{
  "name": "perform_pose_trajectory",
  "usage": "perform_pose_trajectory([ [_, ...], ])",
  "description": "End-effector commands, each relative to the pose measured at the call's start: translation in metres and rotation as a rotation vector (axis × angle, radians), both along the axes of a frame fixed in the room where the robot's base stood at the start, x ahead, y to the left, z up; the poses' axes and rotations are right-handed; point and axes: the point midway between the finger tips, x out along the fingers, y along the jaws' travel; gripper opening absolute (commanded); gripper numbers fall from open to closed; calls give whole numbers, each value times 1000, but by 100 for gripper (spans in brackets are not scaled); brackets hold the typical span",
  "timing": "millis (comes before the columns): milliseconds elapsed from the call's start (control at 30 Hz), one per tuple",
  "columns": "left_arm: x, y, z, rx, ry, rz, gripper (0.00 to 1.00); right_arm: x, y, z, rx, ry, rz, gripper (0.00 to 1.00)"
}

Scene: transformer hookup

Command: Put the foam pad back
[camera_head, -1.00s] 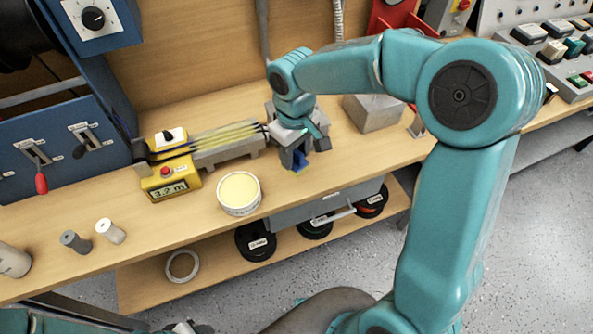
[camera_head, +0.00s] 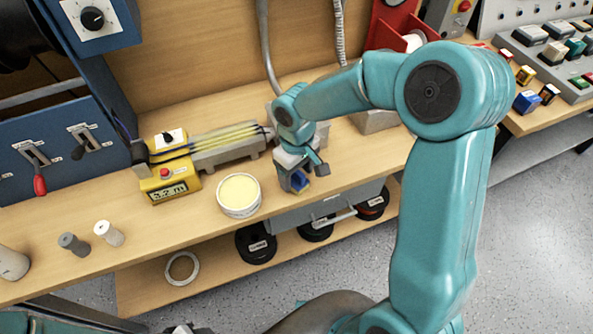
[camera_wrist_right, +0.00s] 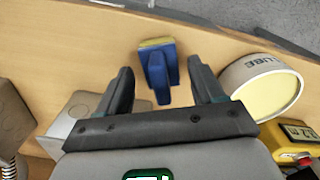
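The foam pad (camera_head: 299,181) is a small blue block with a handle and a yellow foam face. In the right wrist view the pad (camera_wrist_right: 157,70) is between and beyond my right fingers, with a gap on each side. My right gripper (camera_head: 303,178) is open around the handle, low over the bench near its front edge, right of the lube tub. Both fingers show apart in the right wrist view (camera_wrist_right: 163,88). Whether the pad's underside rests on the bench is hard to see. Part of my left gripper (camera_head: 186,328) shows at the bottom edge; its fingers are unclear.
The white lube tub (camera_head: 239,195) with yellow contents stands close left of the pad. A yellow length meter (camera_head: 168,182) and a grey clamp block with cables (camera_head: 228,148) lie behind. A grey block (camera_head: 375,121) is at right. Spools sit on the lower shelf.

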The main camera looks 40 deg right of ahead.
Motion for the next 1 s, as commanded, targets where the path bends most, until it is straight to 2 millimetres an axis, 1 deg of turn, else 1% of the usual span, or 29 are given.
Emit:
perform_pose_trajectory([
  [233,0,0,1,0,0,0,43,0,0,1,0,0,0,67],
  [333,0,0,6,0,0,0,43,0,0,7,0,0,0,67],
  [367,0,0,5,0,-1,0,43,1,0,8,-1,-2,0,67],
  [467,0,0,5,0,0,0,43,1,0,26,-2,-4,-1,67],
  [700,0,0,9,0,0,0,43,1,0,83,-1,-5,0,67],
  [800,0,0,10,0,0,0,43,1,0,101,0,-4,0,67],
  [900,0,0,11,0,0,0,43,1,0,115,-1,-3,-1,67],
  [1000,0,0,11,0,0,0,43,0,0,122,0,-1,0,67],
])
